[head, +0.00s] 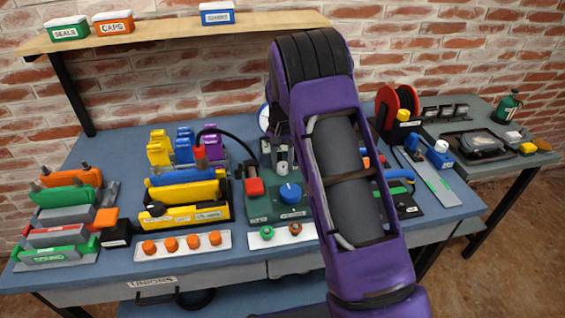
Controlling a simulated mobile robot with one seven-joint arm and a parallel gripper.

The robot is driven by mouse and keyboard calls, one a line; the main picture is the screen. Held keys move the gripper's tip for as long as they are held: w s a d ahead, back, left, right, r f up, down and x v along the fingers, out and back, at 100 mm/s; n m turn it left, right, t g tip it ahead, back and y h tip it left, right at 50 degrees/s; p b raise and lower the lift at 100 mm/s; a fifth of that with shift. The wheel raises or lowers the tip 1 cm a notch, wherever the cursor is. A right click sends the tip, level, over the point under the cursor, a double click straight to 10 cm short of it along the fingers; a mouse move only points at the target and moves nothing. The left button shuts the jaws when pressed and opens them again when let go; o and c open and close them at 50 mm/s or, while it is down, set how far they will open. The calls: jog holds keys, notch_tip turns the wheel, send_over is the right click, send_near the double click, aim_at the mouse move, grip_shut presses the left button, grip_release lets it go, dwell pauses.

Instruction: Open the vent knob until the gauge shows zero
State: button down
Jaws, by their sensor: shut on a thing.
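A blue round knob (290,192) sits on top of a green unit (262,208) at mid-bench, just left of my arm. I cannot read whether it is the vent knob. A red block-shaped button (255,187) is beside it. Behind the unit, a round white dial with a blue rim (263,118) shows only its left edge. My purple arm covers the rest, so its reading is hidden.
A rail with several orange caps (182,246) lies in front left. Yellow and blue blocks (185,190) stand left of the green unit. A black hose (235,137) arches behind it. A red reel (397,105) is at back right. A shelf (170,32) with bins hangs above.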

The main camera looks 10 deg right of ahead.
jog(key=shift+n, duration=0.4)
jog(key=n, duration=0.3)
jog(key=shift+n, duration=0.4)
jog(key=n, duration=0.4)
jog(key=shift+n, duration=0.3)
jog(key=n, duration=0.4)
jog(key=shift+n, duration=2.1)
jog(key=shift+c, duration=2.1)
grip_release()
